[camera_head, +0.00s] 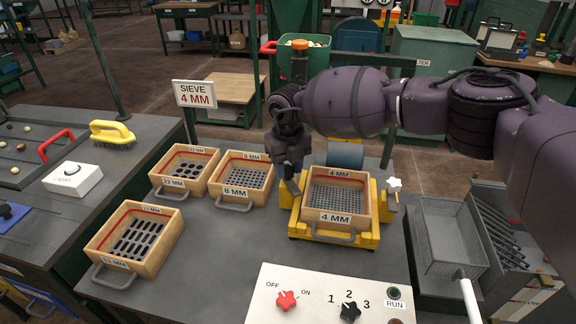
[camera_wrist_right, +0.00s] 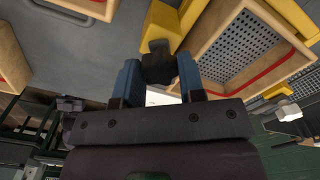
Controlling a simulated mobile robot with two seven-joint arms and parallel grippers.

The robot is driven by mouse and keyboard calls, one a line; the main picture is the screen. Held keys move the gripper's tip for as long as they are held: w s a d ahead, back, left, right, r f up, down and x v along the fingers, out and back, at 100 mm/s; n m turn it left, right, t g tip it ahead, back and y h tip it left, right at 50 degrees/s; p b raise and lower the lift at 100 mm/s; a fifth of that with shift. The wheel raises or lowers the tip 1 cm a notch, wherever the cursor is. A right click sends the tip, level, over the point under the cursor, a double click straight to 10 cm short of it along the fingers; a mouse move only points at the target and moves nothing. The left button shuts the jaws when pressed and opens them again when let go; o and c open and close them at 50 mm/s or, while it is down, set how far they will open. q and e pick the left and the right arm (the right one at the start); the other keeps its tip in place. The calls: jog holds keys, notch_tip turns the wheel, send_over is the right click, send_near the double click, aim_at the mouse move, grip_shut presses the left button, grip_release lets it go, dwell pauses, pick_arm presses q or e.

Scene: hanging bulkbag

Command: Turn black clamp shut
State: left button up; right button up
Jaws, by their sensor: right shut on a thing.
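The black clamp (camera_wrist_right: 158,60) sits on the yellow shaker frame (camera_head: 368,237), at the left side of the 4 MM sieve box (camera_head: 337,216). In the right wrist view the blue fingertips of my right gripper (camera_wrist_right: 160,75) are on either side of the clamp and shut on it. In the head view my right gripper (camera_head: 291,172) reaches down to the frame's left side and mostly hides the clamp. The 4 MM sieve stands in the yellow frame, and its mesh (camera_wrist_right: 238,45) shows in the right wrist view. My left gripper is not in view.
A white star knob (camera_head: 394,184) stands on the frame's right side. Sieve boxes marked 8 MM (camera_head: 243,180), 22 MM (camera_head: 184,169) and 11 MM (camera_head: 136,240) lie to the left. A control panel (camera_head: 325,298) is in front, and a wire basket (camera_head: 450,240) is at right.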

jog(key=n, duration=0.3)
jog(key=shift+n, duration=0.4)
jog(key=n, duration=0.2)
jog(key=shift+n+b, duration=0.3)
jog(key=n, duration=0.3)
jog(key=shift+n+b, duration=0.3)
jog(key=shift+b, duration=0.05)
jog(key=shift+n, duration=0.3)
jog(key=shift+r+n, duration=0.1)
jog(key=shift+n, duration=0.2)
jog(key=o, duration=0.9)
